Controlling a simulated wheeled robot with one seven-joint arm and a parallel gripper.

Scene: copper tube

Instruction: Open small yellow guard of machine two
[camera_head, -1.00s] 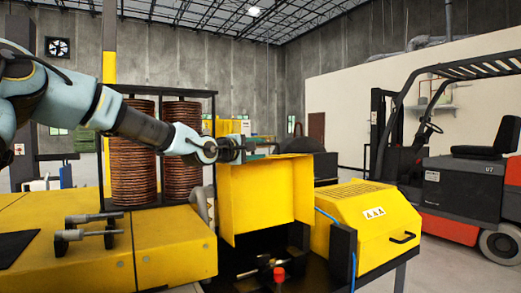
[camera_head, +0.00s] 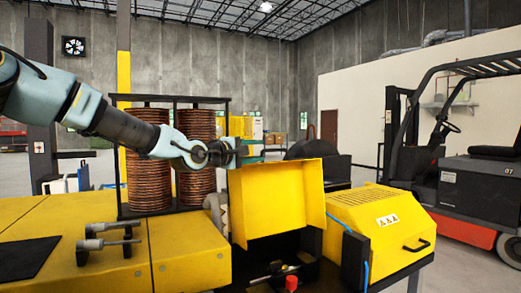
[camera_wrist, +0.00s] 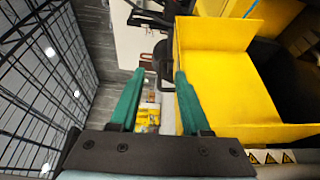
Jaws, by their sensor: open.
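The small yellow guard (camera_head: 275,205) stands raised in the middle of the head view, its inner side facing me and a dark opening below it. Its yellow panel (camera_wrist: 220,85) fills the right of the wrist view. My gripper (camera_head: 258,151) is at the guard's upper left edge in the head view. In the wrist view its two green fingers (camera_wrist: 160,75) are spread with nothing between them. The right finger overlaps the guard's edge in the picture; I cannot tell whether they touch.
A yellow slatted cover (camera_head: 380,215) with a black handle stands right of the guard. Copper coils (camera_head: 148,165) in a black frame stand behind my arm. A red knob (camera_head: 291,283) sits below the guard. A forklift (camera_head: 475,180) is at the right.

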